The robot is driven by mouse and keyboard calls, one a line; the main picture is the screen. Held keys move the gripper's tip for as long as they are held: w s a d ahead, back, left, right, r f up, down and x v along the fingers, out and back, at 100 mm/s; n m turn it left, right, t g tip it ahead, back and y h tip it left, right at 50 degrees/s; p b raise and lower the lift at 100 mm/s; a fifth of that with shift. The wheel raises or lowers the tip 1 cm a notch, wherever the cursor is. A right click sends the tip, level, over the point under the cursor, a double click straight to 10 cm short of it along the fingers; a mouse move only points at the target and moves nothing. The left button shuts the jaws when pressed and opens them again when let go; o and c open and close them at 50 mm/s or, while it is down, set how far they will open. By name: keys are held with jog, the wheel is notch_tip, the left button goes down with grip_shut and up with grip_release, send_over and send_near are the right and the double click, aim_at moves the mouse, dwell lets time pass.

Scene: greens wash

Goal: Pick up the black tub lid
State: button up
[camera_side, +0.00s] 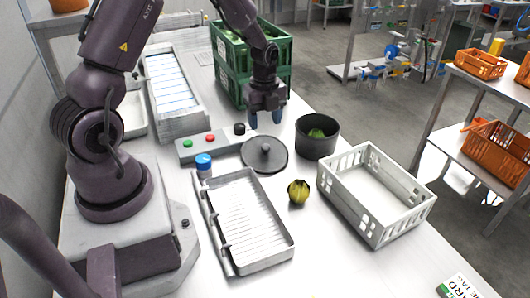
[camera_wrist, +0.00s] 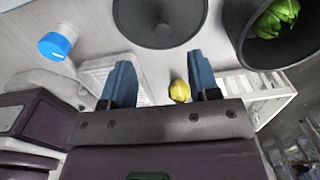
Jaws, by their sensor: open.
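The black tub lid (camera_side: 265,154) lies flat on the table, a round dark disc with a knob in its middle. In the wrist view the lid (camera_wrist: 160,17) shows at the top, partly cut off by the frame edge. My gripper (camera_side: 265,118) is above the table, just beyond the lid in the side view. In the wrist view my gripper (camera_wrist: 160,78) has its two blue fingers spread apart with nothing between them. The black tub (camera_side: 317,137) stands open to the right of the lid with something green inside.
A control box (camera_side: 212,141) with buttons and a blue-capped bottle (camera_side: 203,162) are left of the lid. A metal tray (camera_side: 248,222), a yellowish vegetable (camera_side: 299,191) and a white crate (camera_side: 376,194) are nearer the camera. Green crates (camera_side: 250,65) stand behind my gripper.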

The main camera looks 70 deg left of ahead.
aim_at(265, 146)
notch_tip(265, 146, down, 8)
jog(key=shift+w+f, duration=0.1)
jog(key=shift+f, duration=0.1)
jog(key=c, duration=1)
